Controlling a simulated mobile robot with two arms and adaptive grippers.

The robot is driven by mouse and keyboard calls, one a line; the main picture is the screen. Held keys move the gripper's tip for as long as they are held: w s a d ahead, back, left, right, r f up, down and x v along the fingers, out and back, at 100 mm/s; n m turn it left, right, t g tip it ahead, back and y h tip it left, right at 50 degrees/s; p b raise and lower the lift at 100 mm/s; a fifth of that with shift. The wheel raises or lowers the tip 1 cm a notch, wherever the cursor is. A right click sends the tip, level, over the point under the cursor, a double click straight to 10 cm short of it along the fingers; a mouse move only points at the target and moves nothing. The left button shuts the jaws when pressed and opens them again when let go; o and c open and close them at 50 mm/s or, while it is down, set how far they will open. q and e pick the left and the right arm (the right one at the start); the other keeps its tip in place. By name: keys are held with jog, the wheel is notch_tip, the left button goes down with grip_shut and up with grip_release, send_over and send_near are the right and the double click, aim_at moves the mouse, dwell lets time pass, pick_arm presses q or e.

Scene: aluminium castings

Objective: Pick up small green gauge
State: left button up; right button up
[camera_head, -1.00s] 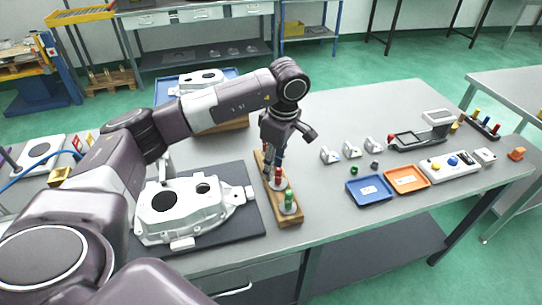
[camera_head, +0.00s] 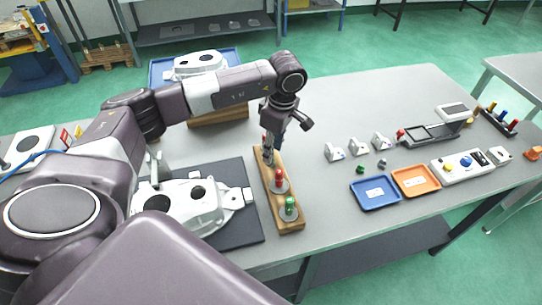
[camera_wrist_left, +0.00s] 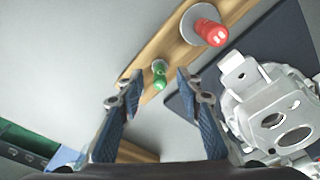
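In the head view my left gripper (camera_head: 268,153) points down over the far part of the wooden board (camera_head: 264,172) and hides the small green gauge's spot. A red gauge (camera_head: 279,179) and a larger green gauge (camera_head: 290,206) stand nearer on the same board. The red one also shows in the left wrist view (camera_wrist_left: 211,34). My right gripper is not in view.
A metal casting (camera_head: 190,207) lies on a dark mat (camera_head: 247,228) just left of the board. Right of it stand a blue tray (camera_head: 376,194), an orange tray (camera_head: 416,181) and small metal parts (camera_head: 358,147). Grey table between board and trays is clear.

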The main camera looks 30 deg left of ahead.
pick_arm(q)
jog(key=f, duration=0.2)
jog(key=shift+a+f+p, duration=0.35)
jog(key=shift+p, duration=0.05)
jog(key=shift+a+f, duration=0.1)
jog(key=shift+f, duration=0.35)
jog(key=c, duration=0.8)
grip_shut()
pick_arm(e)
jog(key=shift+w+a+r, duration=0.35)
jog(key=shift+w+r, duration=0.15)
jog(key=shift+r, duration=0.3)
